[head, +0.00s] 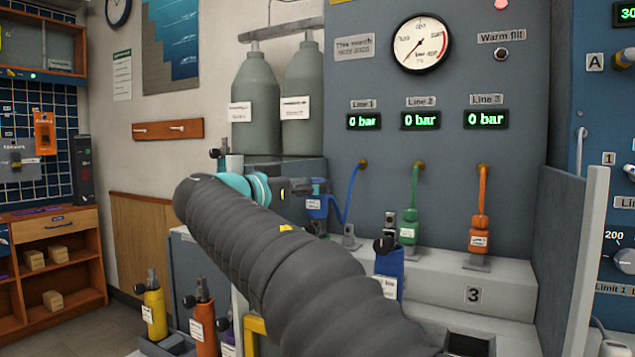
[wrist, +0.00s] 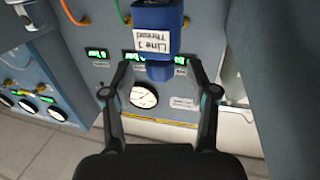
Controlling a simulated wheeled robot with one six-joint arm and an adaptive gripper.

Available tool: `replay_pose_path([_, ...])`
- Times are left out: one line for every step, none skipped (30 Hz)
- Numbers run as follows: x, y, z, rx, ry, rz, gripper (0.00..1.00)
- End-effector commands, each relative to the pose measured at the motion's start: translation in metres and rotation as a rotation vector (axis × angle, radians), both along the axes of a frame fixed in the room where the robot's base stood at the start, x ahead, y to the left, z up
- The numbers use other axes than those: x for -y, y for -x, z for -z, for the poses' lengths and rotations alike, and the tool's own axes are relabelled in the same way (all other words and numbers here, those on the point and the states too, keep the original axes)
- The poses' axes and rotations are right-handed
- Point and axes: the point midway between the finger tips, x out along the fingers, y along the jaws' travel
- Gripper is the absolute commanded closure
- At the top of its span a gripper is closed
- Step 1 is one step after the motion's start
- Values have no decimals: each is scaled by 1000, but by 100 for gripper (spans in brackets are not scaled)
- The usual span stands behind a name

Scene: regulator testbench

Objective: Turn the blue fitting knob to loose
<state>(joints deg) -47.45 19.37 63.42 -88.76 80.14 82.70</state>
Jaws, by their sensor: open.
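The blue fitting (head: 316,207) stands at the panel's left, with a blue hose rising from it to the wall. My gripper (head: 292,188) is close to its upper left side in the head view, partly hidden by my arm. In the wrist view the blue fitting (wrist: 157,18) is upside down, with a white label reading "Line 1" and "Thread". A narrower blue part, apparently its knob (wrist: 160,71), lies between the fingertips of my open gripper (wrist: 158,66). A gap shows on each side of it, and I cannot tell whether either finger touches.
The green fitting (head: 409,229) and orange fitting (head: 480,235) stand to the right on the grey ledge (head: 440,277). A blue, black-topped device (head: 389,265) stands close beside my arm. Two grey cylinders (head: 255,105) are behind. The gauge (head: 421,43) reads low; Line 1 shows 0 bar.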

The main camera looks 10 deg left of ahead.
Motion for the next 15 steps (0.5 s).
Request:
replay_pose_path([5,-7,-1,0,0,3,41])
replay_pose_path([7,-10,-1,0,0,2,41])
replay_pose_path([8,-13,-1,0,0,0,41])
replay_pose_path([9,-16,-1,0,0,0,41])
replay_pose_path([10,-18,-1,0,0,0,41])
replay_pose_path([12,-20,-1,0,0,0,41])
replay_pose_path([13,-21,-1,0,0,-1,41])
replay_pose_path([14,-23,0,0,0,-1,41])
replay_pose_path([15,-24,0,0,0,-1,41])
replay_pose_path([15,-24,0,0,0,-2,41])
replay_pose_path([15,-25,0,0,0,-2,41])
replay_pose_path([15,-25,0,0,0,-2,41])
replay_pose_path([15,-25,0,0,0,-2,41])
replay_pose_path([15,-25,0,0,0,-2,41])
replay_pose_path([15,-25,0,0,0,-2,41])
